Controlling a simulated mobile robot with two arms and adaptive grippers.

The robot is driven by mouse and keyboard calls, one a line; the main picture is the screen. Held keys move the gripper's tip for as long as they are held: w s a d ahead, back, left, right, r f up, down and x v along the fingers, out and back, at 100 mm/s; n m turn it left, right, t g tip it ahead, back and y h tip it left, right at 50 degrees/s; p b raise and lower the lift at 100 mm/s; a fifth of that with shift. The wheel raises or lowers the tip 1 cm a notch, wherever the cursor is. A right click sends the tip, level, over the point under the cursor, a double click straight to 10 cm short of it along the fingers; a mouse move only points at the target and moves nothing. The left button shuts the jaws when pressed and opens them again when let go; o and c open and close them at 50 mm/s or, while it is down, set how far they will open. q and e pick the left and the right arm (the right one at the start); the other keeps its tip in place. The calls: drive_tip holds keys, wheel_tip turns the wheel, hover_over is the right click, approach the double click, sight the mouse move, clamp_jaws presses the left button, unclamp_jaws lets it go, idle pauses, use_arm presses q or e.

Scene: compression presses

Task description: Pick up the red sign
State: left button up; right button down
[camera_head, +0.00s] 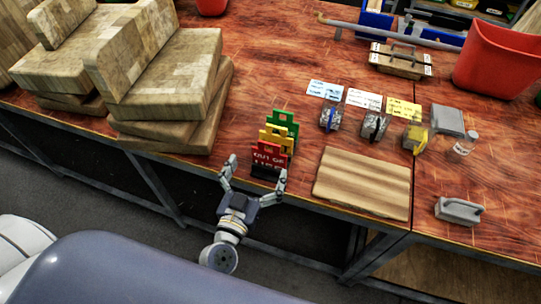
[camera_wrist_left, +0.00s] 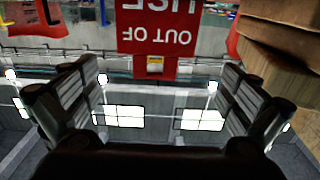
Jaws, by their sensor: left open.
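The red sign (camera_head: 268,156) stands upright near the front edge of the wooden table, with white lettering reading "OUT OF USE". A yellow sign (camera_head: 276,138) and a green sign (camera_head: 283,122) stand right behind it. My left gripper (camera_head: 256,178) is open in front of the red sign, just off the table's front edge, with a finger to either side of its lower part. In the left wrist view the red sign (camera_wrist_left: 160,38) appears upside down, beyond the open fingers and centred between them. Nothing is between the fingertips. My right gripper is not in view.
Stacked wooden blocks (camera_head: 170,90) stand left of the signs. A flat wooden board (camera_head: 362,182) lies close on the right. Small bagged items, coloured cards (camera_head: 363,98), a grey-handled tool (camera_head: 459,210) and a red bin (camera_head: 497,60) are further right.

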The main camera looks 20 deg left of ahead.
sight(269, 152)
use_arm(q)
drive_tip(key=shift+w+d+f+p, duration=0.1)
drive_tip(key=shift+w+p, duration=0.05)
drive_tip(key=shift+w, duration=1)
drive_tip(key=shift+w+d+f+p, duration=0.1)
drive_tip(key=shift+w+d+f, duration=0.05)
drive_tip(key=shift+w, duration=0.95)
drive_tip(key=shift+w+d+f+p, duration=0.1)
drive_tip(key=shift+w+p, duration=0.05)
drive_tip(key=shift+w, duration=1)
drive_tip(key=shift+s, duration=0.1)
drive_tip(key=shift+c, duration=0.6)
drive_tip(key=c, duration=0.9)
